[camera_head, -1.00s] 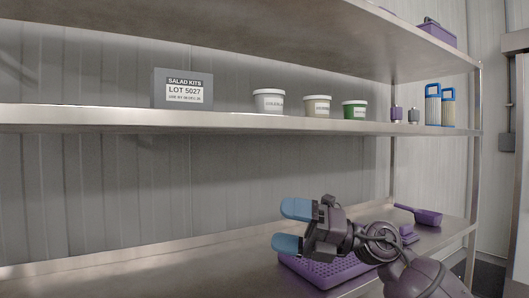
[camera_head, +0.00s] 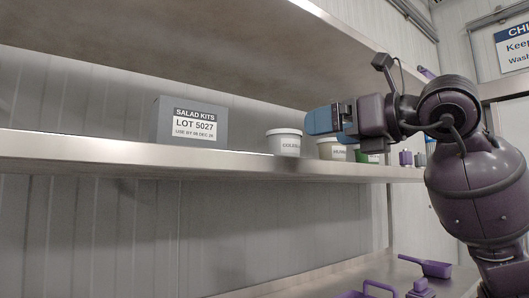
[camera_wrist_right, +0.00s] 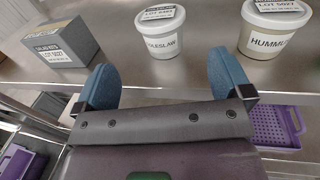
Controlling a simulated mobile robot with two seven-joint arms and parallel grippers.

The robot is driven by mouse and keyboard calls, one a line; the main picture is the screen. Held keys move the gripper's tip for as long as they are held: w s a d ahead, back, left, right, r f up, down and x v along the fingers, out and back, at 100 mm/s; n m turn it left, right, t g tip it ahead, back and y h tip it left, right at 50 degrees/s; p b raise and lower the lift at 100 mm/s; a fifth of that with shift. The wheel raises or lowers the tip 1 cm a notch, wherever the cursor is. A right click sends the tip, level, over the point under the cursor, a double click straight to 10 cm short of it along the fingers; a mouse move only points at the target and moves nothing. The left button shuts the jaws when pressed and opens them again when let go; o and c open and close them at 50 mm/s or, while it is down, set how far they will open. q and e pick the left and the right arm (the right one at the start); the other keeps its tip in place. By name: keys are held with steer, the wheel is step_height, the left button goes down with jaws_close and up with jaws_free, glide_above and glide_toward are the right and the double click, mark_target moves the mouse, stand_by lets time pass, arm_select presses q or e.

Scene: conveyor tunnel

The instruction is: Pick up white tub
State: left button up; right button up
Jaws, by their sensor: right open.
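The white tub (camera_head: 285,143), labelled coleslaw, stands upright on the middle shelf. In the right wrist view the white tub (camera_wrist_right: 161,33) stands just beyond my fingertips, between them and apart from both. My right gripper (camera_head: 328,120) is raised to the shelf's height, to the right of the white tub in the head view. In the right wrist view my right gripper (camera_wrist_right: 165,82) has its two blue fingers spread with nothing between them. My left gripper is out of view.
A grey salad kits box (camera_head: 187,121) stands left of the tub. A cream hummus tub (camera_head: 331,149) and a green tub (camera_head: 362,156) stand to its right, partly behind my gripper. The upper shelf (camera_head: 200,45) hangs above. A purple scoop (camera_head: 428,266) lies on the lower shelf.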

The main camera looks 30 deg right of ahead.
mark_target(297, 134)
steer(key=x, duration=0.2)
steer(key=r+p+x, duration=0.1)
steer(key=x, duration=0.1)
steer(key=shift+w, duration=0.3)
steer(key=shift+f+p+x, duration=0.15)
steer(key=shift+p+x, duration=0.2)
steer(key=shift+x, duration=1.15)
steer(key=shift+f+p+x, duration=0.15)
steer(key=shift+p+x, duration=0.15)
steer(key=shift+x, duration=1.2)
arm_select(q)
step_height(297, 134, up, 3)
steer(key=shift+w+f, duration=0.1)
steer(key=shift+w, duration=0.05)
arm_select(e)
steer(key=c, duration=0.9)
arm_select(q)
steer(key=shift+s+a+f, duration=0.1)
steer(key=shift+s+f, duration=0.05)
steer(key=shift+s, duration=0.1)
arm_select(e)
steer(key=shift+s, duration=0.1)
